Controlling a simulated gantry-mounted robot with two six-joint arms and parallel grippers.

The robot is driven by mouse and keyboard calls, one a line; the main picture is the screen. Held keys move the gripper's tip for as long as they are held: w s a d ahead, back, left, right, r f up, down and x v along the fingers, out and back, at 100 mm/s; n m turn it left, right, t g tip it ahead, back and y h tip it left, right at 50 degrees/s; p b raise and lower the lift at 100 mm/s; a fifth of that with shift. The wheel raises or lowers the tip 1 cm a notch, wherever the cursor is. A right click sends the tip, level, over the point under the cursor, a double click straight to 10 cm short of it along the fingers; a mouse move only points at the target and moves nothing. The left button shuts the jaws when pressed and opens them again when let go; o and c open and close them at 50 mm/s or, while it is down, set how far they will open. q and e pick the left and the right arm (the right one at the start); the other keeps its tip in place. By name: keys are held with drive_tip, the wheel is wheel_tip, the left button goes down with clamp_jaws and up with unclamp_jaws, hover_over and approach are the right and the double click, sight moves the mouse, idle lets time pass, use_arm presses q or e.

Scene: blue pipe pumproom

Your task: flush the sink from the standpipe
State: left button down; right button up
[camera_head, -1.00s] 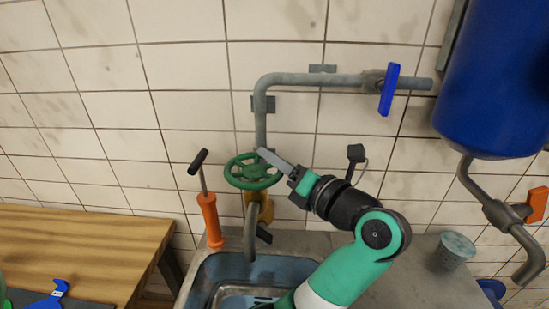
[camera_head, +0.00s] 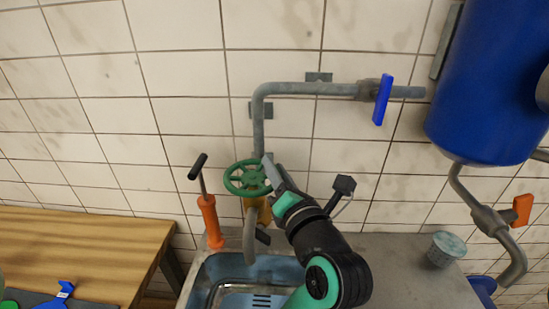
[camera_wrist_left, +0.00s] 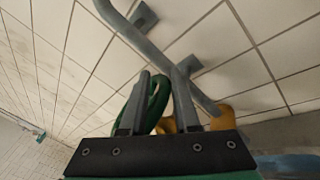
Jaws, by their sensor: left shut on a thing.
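The green handwheel (camera_head: 246,180) sits on the yellow valve body (camera_head: 265,212) of the grey standpipe (camera_head: 259,130). A grey spout (camera_head: 249,238) hangs from it over the steel sink (camera_head: 203,268). No water shows at the spout. My left gripper (camera_head: 268,163) is at the wheel's right side, shut on its rim. In the left wrist view the green wheel (camera_wrist_left: 157,100) lies between the fingers of the left gripper (camera_wrist_left: 163,78), with the yellow body (camera_wrist_left: 225,118) behind. The fingers hide part of the rim. My right gripper is not in view.
A blue lever (camera_head: 382,100) is on the upper pipe, beside a blue tank (camera_head: 485,80). An orange handle (camera_head: 523,208) is on the tank's outlet. An orange hand pump (camera_head: 210,220) stands left of the spout. A cup (camera_head: 449,248) is on the counter; a wooden bench (camera_head: 90,245) is left.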

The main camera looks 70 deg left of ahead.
use_arm(q)
drive_tip(key=m+t+p, duration=0.1)
drive_tip(key=t, duration=0.1)
drive_tip(key=d+m+t+h+p, duration=0.1)
drive_tip(key=p, duration=0.1)
drive_tip(key=shift+s+f+m+t, duration=0.15)
drive_tip(key=shift+m+t, duration=0.15)
drive_tip(key=shift+t, duration=0.1)
drive_tip(key=shift+d+f+m+t+h+p, duration=0.15)
drive_tip(key=shift+f+m+t+h+p, duration=0.15)
drive_tip(key=shift+m+t+p, duration=0.25)
drive_tip(key=c, duration=0.8)
unclamp_jaws()
drive_tip(key=shift+d, duration=0.15)
drive_tip(key=shift+o, duration=0.3)
drive_tip(key=shift+s, duration=0.15)
drive_tip(key=shift+r, duration=0.15)
drive_tip(key=shift+s+d+r, duration=0.1)
drive_tip(key=shift+s+d, duration=0.1)
drive_tip(key=shift+d, duration=0.25)
drive_tip(key=p+v, duration=0.1)
drive_tip(key=v, duration=0.9)
drive_tip(key=shift+s+d, duration=0.2)
drive_tip(key=shift+d, duration=0.05)
